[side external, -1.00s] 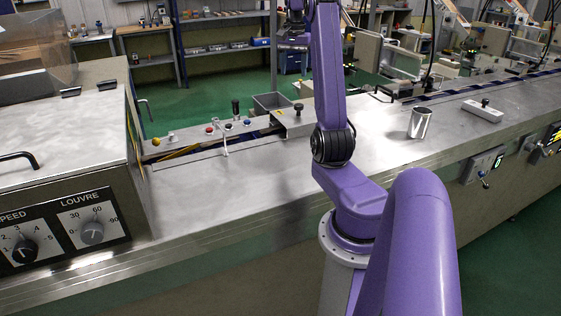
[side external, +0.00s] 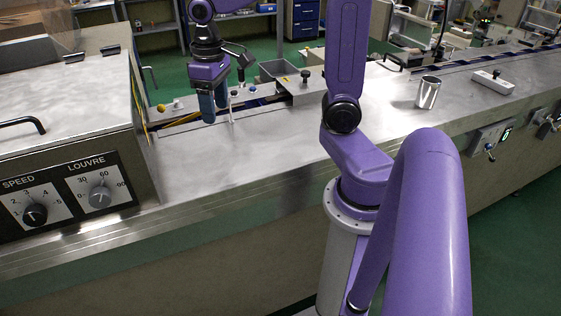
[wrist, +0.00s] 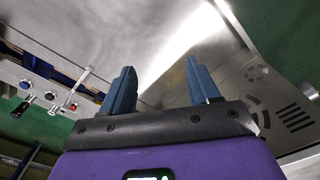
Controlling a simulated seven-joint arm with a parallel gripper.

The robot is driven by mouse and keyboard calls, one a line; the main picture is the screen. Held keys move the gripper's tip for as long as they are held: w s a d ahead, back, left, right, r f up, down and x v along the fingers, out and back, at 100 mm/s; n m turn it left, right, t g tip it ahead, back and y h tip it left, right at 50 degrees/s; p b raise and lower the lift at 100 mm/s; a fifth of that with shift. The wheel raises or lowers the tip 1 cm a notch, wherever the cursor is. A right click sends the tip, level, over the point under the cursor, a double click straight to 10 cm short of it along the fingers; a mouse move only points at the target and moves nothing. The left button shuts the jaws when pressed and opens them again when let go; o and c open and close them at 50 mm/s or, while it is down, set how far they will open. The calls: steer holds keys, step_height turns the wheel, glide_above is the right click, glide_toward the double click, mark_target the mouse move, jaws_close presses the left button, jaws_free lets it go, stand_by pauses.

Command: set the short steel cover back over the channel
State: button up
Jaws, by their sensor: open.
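A short steel cover (side external: 304,88) with a black knob and a small yellow mark sits at the right end of the open part of the channel (side external: 190,119). A slimmer pale bar (side external: 487,82) with a dark knob lies on the bench at far right; I cannot tell whether it is also a cover. My gripper (side external: 213,112) hangs over the bench's back edge near the channel, left of the short steel cover and apart from it. In the wrist view its blue fingers (wrist: 160,88) are spread with nothing between them. The cover cannot be made out there.
A white upright lever (side external: 231,108) stands just right of my fingers. A row of coloured buttons (wrist: 48,95) lies along the channel in the wrist view. A steel cup (side external: 428,92) stands at right. A grey bin (side external: 278,69) is behind. The front bench top (side external: 260,150) is clear.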

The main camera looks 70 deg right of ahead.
steer(key=s+a+f+n, duration=0.2)
steer(key=s+a+n, duration=0.2)
steer(key=s, duration=0.5)
steer(key=s+a+f+n, duration=0.3)
steer(key=s+a+n, duration=0.1)
steer(key=s+n, duration=0.3)
steer(key=shift+s, duration=1.25)
